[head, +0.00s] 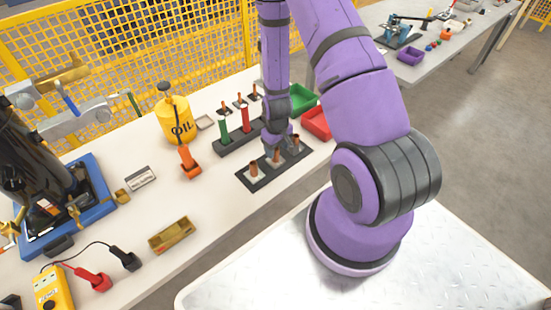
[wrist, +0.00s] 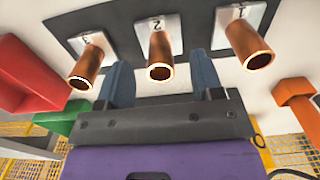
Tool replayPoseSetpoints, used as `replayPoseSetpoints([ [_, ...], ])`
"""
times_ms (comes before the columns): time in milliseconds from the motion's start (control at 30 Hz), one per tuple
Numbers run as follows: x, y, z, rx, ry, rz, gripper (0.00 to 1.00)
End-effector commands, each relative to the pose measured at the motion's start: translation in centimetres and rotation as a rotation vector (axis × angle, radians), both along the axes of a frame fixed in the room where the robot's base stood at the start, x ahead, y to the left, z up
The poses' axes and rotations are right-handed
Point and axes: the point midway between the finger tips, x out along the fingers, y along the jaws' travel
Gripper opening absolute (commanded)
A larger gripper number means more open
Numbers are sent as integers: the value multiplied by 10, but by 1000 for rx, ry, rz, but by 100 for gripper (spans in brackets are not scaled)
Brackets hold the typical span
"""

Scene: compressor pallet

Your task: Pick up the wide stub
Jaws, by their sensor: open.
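Three copper stubs stand in a row on a dark strip (head: 247,181), each on a pale numbered plate. In the wrist view they are the stub at plate 3 (wrist: 86,68), the stub at plate 2 (wrist: 159,58) and the stub at plate 1 (wrist: 249,46). Their widths look similar, so I cannot tell which is the wide stub. My gripper (head: 275,140) is over the strip, near the middle stub. In the wrist view its two blue fingers are apart, one to each side of the middle stub. Contact is not visible.
A dark rack with a green cylinder (head: 224,129) and a red cylinder (head: 245,119) stands behind the strip. A red bin (head: 317,124) and a green bin (head: 302,99) lie right. An orange tool (head: 188,162) and yellow oil can (head: 176,120) stand left.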

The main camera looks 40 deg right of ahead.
Motion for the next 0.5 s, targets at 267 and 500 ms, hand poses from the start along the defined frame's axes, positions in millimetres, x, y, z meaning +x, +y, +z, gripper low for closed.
replayPoseSetpoints([
  [267, 6, 0, -22, 1, 1, -1, 61],
  [500, 10, -1, -48, 1, 0, 0, 61],
])
